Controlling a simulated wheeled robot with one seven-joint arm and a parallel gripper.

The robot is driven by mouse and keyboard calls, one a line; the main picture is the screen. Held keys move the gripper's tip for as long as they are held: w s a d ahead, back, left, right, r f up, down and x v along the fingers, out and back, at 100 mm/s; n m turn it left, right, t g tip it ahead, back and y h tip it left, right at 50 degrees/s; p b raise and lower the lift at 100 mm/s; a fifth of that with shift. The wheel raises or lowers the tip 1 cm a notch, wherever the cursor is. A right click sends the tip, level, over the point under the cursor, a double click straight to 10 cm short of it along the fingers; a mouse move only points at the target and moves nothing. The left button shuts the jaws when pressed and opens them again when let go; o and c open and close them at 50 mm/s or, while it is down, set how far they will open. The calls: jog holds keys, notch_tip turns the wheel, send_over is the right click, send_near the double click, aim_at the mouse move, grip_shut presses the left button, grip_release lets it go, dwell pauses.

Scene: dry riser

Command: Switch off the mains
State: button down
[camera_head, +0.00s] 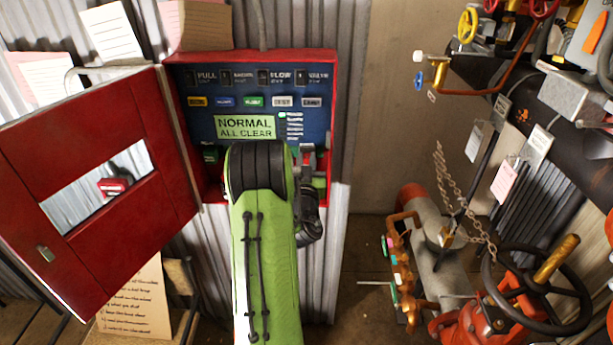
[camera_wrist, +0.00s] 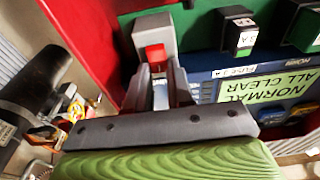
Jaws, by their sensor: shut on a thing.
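The red control cabinet (camera_head: 329,62) stands open with its blue panel facing me. Its display (camera_head: 246,126) reads NORMAL, ALL CLEAR. A grey switch-like block (camera_wrist: 152,33) with a red part (camera_wrist: 155,56) sits on the green strip by the red cabinet wall in the wrist view; I take it for the mains switch. My gripper (camera_wrist: 161,88) is shut at the red part, with a finger on each side. In the head view, my arm hides much of the cabinet's lower part. I cannot read a switch position.
The red cabinet door (camera_head: 150,185) hangs open at left. Black fuse holders (camera_wrist: 237,30) sit beside the block in the wrist view. Pipes, a chain (camera_head: 450,190) and a black handwheel (camera_head: 540,300) fill the right. Some floor shows between cabinet and pipes.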

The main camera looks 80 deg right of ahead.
jog(key=f+h+b, duration=0.1)
jog(key=b, duration=0.5)
jog(key=shift+h, duration=0.3)
jog(key=shift+b, duration=0.5)
jog(key=shift+r+t+h+b, duration=0.15)
jog(key=shift+t+h+b, duration=0.15)
jog(key=shift+b, duration=0.1)
jog(key=c, duration=1)
grip_release()
jog(key=shift+a, duration=0.1)
